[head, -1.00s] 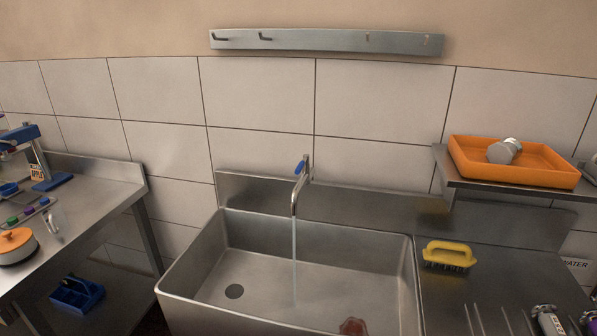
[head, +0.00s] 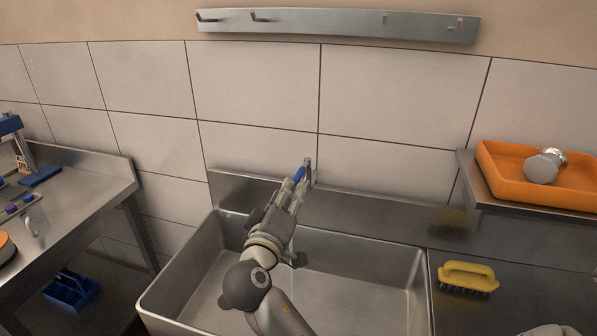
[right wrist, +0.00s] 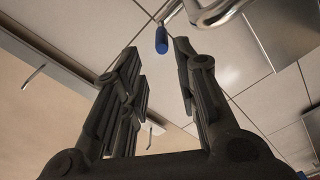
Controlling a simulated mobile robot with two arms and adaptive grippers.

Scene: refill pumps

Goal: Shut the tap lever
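The chrome tap (head: 308,170) stands at the back of the sink, with its small blue lever (head: 299,174) beside its top. The blue lever (right wrist: 161,40) shows near the fingertips, in line with the gap, and the chrome tap (right wrist: 215,12) is just past the right finger. My left gripper is out of view.
The steel sink (head: 400,262) lies below my right arm. A yellow brush (head: 468,276) lies on the drainboard at right. An orange tray (head: 500,165) with a metal item (head: 541,167) sits on a shelf. A hook rail (head: 340,24) runs along the wall above.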

